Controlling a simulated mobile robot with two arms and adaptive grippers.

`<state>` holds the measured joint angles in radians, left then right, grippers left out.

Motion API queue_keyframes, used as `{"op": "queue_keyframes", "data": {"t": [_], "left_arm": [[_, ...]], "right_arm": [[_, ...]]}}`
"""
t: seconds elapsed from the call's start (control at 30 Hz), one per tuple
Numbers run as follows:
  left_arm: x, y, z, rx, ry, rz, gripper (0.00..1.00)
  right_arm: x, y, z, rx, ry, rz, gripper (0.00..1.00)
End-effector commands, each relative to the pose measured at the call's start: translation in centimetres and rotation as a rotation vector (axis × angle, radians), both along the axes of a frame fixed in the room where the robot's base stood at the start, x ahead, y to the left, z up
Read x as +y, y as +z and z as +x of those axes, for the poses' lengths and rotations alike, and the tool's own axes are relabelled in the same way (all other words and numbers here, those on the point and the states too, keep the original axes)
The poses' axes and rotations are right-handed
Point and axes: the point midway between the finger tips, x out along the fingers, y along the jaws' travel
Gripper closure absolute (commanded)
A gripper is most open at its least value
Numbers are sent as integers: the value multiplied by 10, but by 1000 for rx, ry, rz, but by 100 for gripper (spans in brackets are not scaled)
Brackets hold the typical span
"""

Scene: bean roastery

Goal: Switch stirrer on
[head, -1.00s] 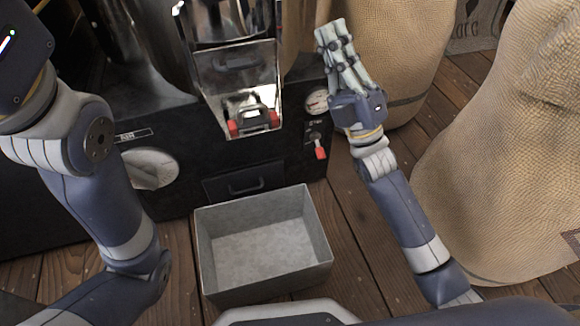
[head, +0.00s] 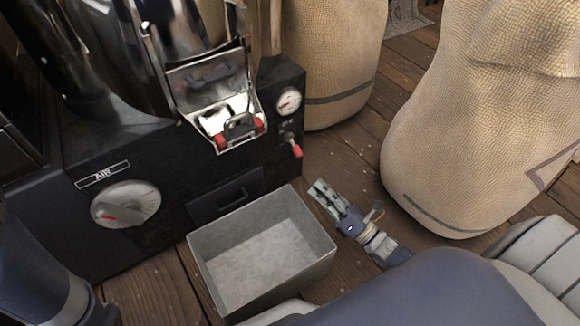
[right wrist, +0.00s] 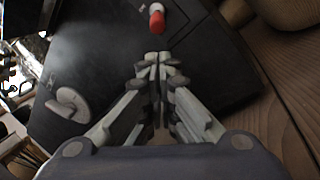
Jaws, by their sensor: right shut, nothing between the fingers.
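The stirrer switch (head: 294,146) is a small lever with a red tip on the front of the black roaster, below a round gauge. Its red tip hangs downward. In the right wrist view the red-tipped lever (right wrist: 156,18) shows just beyond my fingertips. My right gripper (head: 320,188) is shut and empty. It is low in front of the roaster, below and to the right of the lever, apart from it. Its fingers (right wrist: 158,62) meet in the right wrist view. My left gripper is out of view; only part of my left arm shows at lower left.
A grey metal bin (head: 329,247) stands on the wooden floor, left of my right gripper. A round AIR dial (head: 140,204) is on the roaster's left. A chute with red-ended latch (head: 238,128) sits above a drawer (head: 235,197). Large burlap sacks (head: 450,130) stand at right.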

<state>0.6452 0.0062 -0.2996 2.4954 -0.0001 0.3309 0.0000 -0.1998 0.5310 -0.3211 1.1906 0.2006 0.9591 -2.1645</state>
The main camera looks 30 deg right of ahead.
Motion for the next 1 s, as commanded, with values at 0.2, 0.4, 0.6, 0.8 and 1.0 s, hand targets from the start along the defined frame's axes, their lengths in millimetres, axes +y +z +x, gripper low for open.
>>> {"op": "queue_keyframes", "data": {"t": [0.2, 0.4, 0.6, 0.8, 1.0], "left_arm": [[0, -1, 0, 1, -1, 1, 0], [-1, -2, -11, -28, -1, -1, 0], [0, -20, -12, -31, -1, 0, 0], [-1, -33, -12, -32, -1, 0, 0], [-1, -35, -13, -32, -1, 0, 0]], "right_arm": [[1, 1, 3, -1, 1, 2, 100], [11, 5, 24, -6, 3, 3, 100], [24, 12, 59, -6, 3, 2, 100], [34, 20, 83, -3, 1, 3, 100], [37, 23, 91, 0, 1, 3, 100]]}}
